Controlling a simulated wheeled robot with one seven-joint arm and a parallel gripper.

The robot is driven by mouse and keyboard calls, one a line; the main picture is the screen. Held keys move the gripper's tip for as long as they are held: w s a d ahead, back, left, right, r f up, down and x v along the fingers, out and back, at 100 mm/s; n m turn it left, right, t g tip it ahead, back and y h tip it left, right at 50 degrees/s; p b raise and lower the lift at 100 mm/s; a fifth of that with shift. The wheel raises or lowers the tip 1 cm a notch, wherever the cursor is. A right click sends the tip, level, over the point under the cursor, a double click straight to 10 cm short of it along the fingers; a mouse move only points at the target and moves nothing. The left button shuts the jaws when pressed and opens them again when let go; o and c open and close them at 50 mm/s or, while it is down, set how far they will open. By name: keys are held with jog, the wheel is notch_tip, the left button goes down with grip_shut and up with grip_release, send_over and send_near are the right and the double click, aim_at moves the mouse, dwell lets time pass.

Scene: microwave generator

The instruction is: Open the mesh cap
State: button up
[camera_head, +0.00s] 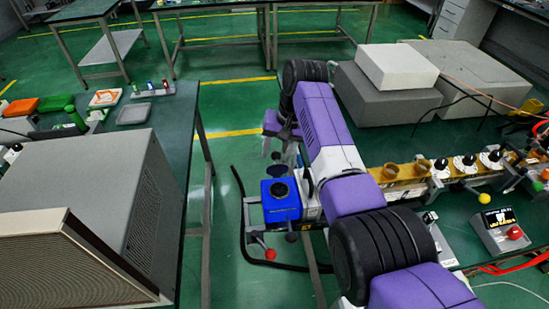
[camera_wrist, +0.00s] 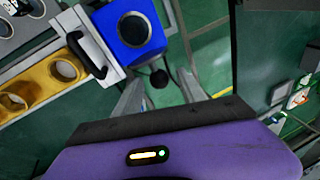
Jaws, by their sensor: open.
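No part is clearly marked as the mesh cap. A blue box (camera_head: 281,211) at the end of the bench apparatus has a dark round top piece (camera_head: 279,189), possibly the cap; any mesh is too small to tell. In the wrist view the blue box (camera_wrist: 152,48) is at top centre, with the round piece (camera_wrist: 134,29) showing grey and dark on it. My gripper (camera_head: 284,152) hangs just behind the box in the head view. In the wrist view my gripper (camera_wrist: 160,82) is open and empty, its fingers pointing toward the box, apart from it.
A black handle (camera_wrist: 88,53) stands close beside the box. A yellow section with round holes (camera_wrist: 38,88) adjoins it. A dark round piece (camera_wrist: 158,78) shows between the fingers. A grey cabinet (camera_head: 120,195) stands left; green floor lies between.

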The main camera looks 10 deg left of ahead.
jog(key=shift+v, duration=1.35)
